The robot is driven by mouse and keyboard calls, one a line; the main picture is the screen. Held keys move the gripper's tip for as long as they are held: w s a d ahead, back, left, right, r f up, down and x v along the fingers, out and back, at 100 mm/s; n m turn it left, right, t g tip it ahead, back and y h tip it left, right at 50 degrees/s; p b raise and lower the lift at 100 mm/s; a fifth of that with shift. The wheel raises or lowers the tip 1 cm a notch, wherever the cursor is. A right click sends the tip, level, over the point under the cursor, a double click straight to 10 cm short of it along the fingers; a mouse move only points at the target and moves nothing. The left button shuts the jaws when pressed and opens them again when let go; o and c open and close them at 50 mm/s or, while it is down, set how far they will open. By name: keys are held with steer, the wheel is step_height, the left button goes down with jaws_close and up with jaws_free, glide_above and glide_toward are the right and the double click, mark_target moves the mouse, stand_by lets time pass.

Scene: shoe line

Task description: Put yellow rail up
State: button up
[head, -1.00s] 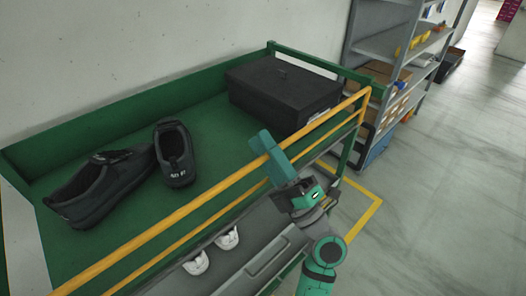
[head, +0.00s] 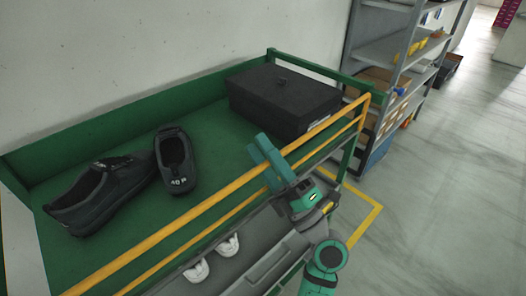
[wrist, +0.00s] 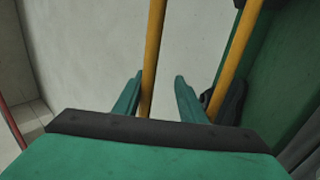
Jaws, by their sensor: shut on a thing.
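The yellow rail (head: 214,200) has two parallel bars and runs along the near long side of a green-topped table (head: 118,129). Its right end is at the table's corner post, and its left end leaves the picture at the bottom. My gripper (head: 268,162) is shut on the upper bar, right of the rail's middle. In the wrist view the bar (wrist: 152,62) passes between my two fingers, nearer the left one. The lower bar (wrist: 238,50) shows to the right, outside the fingers. My fingers hide a short piece of the rail in the head view.
Black shoes (head: 176,162) and a black box (head: 284,97) lie on the table behind the rail. White objects (head: 196,270) sit on a grey tray below the rail. A shelf rack (head: 400,60) stands at the back right. The floor on the right is clear.

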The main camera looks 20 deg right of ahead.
steer(key=v, duration=1)
steer(key=shift+s+d+f, duration=0.15)
steer(key=shift+s+f, duration=0.1)
steer(key=shift+s, duration=0.05)
steer(key=shift+w, duration=0.1)
